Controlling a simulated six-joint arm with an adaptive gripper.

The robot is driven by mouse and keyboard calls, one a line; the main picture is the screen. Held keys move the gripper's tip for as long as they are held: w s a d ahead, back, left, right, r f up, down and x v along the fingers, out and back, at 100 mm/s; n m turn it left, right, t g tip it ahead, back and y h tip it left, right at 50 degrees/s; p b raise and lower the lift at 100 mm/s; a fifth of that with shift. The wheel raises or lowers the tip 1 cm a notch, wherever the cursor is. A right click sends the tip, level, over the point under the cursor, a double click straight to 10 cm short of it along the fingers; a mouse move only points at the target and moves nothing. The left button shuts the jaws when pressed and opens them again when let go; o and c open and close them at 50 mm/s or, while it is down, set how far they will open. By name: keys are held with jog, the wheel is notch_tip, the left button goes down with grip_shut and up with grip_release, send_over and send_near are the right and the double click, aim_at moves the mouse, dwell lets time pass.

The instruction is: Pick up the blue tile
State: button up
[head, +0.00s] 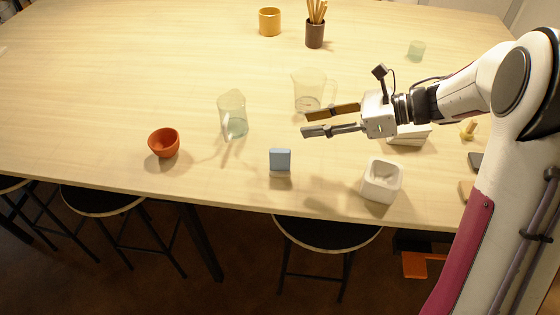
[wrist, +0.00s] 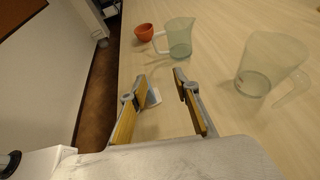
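The blue tile (head: 280,159) stands upright in a small pale holder near the front edge of the table. My gripper (head: 305,123) is open and empty, with its two fingers apart, above the table. In the head view it shows above and a little right of the tile. In the wrist view, my gripper (wrist: 160,77) has a pale block-like shape beside its left finger, partly hidden by that finger. That shape is probably the tile and its holder, but I cannot tell them apart there.
Two clear jugs (head: 232,113) (head: 308,92) stand near my gripper. An orange bowl (head: 164,142) is at the left, and a white square pot (head: 381,181) is right of the tile. A yellow cup (head: 270,21) and dark brush holder (head: 315,35) stand at the back.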

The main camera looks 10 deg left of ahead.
aim_at(287, 151)
jog(key=shift+s+d+f+n+g, duration=0.15)
jog(key=shift+s+f+n+g, duration=0.45)
jog(key=shift+s, duration=0.25)
jog(key=shift+s+d+f+n+g, duration=0.1)
jog(key=shift+s+f+n+g, duration=0.3)
jog(key=shift+s+n+g, duration=0.35)
jog(key=shift+a, duration=0.1)
jog(key=x, duration=0.2)
jog(key=shift+a+f, duration=0.2)
jog(key=shift+a+f, duration=0.6)
jog(key=shift+f, duration=0.05)
jog(key=shift+f+x, duration=0.25)
jog(key=shift+x, duration=1.55)
jog(key=shift+d, duration=0.15)
